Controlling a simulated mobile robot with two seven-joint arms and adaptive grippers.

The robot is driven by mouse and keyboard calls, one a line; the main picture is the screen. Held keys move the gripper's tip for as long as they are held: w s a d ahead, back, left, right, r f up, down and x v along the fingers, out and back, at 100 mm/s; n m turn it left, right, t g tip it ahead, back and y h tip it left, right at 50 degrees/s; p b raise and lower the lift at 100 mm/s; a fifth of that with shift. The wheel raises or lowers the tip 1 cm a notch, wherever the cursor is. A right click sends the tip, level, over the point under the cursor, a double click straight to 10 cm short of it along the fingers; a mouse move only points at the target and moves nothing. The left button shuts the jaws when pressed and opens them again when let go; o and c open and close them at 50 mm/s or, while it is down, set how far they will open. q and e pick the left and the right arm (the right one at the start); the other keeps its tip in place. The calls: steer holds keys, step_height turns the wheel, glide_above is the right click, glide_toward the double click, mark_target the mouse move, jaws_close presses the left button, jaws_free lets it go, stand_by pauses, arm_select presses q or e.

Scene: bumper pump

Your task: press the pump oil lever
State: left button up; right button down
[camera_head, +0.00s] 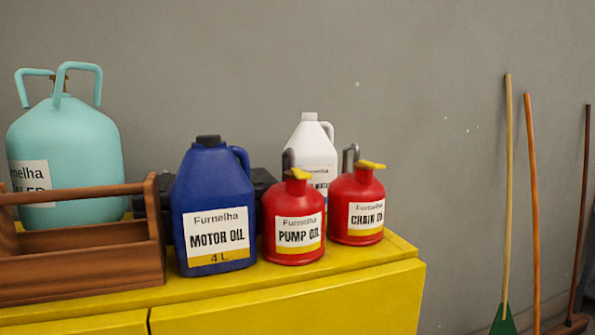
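The red pump oil can (292,250) stands upright on the yellow cabinet (345,263), its label facing me. Its yellow lever (298,174) sits on top, in front of a dark grey curved part. A similar red chain oil can (356,190) with a yellow lever (371,165) stands close by on its right. Neither of my grippers shows in the head view.
A blue motor oil jug (213,190) stands just left of the pump oil can. A white jug (313,148) and a black case (262,182) are behind. A wooden toolbox (85,272) and a teal tank (70,140) are left. Broom handles (508,190) lean right.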

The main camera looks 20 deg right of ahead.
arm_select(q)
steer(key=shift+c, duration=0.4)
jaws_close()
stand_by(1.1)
